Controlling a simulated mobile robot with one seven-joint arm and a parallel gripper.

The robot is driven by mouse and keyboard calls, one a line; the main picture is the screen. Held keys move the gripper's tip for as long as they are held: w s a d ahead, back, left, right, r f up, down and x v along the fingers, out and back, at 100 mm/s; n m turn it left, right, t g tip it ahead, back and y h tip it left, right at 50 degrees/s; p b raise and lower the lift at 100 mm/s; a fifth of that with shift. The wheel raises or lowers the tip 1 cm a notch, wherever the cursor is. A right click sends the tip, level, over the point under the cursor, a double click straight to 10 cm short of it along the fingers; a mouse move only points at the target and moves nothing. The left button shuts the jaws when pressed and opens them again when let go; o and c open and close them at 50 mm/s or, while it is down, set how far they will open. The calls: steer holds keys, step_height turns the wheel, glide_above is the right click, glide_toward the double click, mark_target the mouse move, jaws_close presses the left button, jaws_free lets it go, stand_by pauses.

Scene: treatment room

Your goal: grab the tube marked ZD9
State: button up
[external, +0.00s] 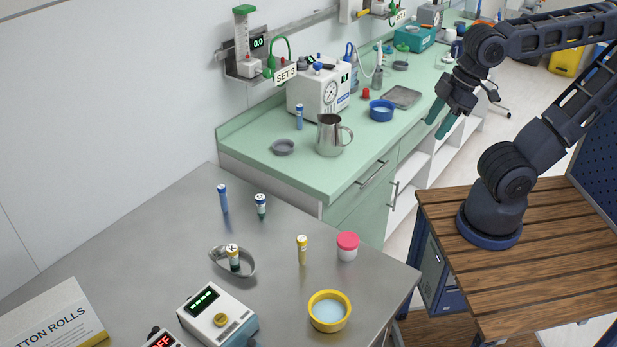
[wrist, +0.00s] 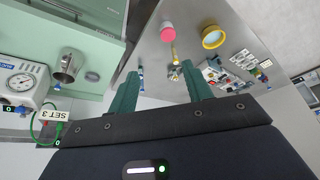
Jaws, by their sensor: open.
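Several tubes are in the external view, and I cannot read ZD9 on any of them. On the grey table stand a slim blue tube (external: 223,199), a short dark tube with a white top (external: 261,206) and a slim yellow tube (external: 302,250). A dark tube with a pale yellow cap (external: 234,258) is in the metal kidney dish (external: 249,268). A blue tube (external: 299,118) stands on the green counter. My gripper (external: 440,118) is open and empty, raised in front of the counter, far from the tubes. Its green fingers also show in the wrist view (wrist: 160,82).
A pink-lidded jar (external: 347,247) stands beside the yellow tube, with a yellow bowl (external: 329,312) in front. A device with a green display (external: 218,314) sits left of the bowl. A steel jug (external: 330,136) and a gauge unit (external: 320,88) stand on the counter.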

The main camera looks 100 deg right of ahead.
steer(key=w+d+r+n+g, duration=0.1)
steer(key=w+r+n, duration=0.15)
steer(key=w, duration=0.45)
steer(key=w+d+r+n, duration=0.1)
steer(key=w+d+n, duration=0.15)
steer(key=w, duration=0.55)
steer(key=n+g, duration=0.4)
steer(key=n, duration=1.1)
glide_above(223, 198)
steer(key=f, duration=2.7)
steer(key=shift+d, duration=0.3)
steer(key=shift+w+d+f, duration=0.1)
steer(key=shift+d+f, duration=0.05)
steer(key=shift+f, duration=0.35)
step_height(223, 198, down, 10)
steer(key=shift+d+f, duration=0.15)
steer(key=shift+f, duration=0.1)
steer(key=c, duration=1.1)
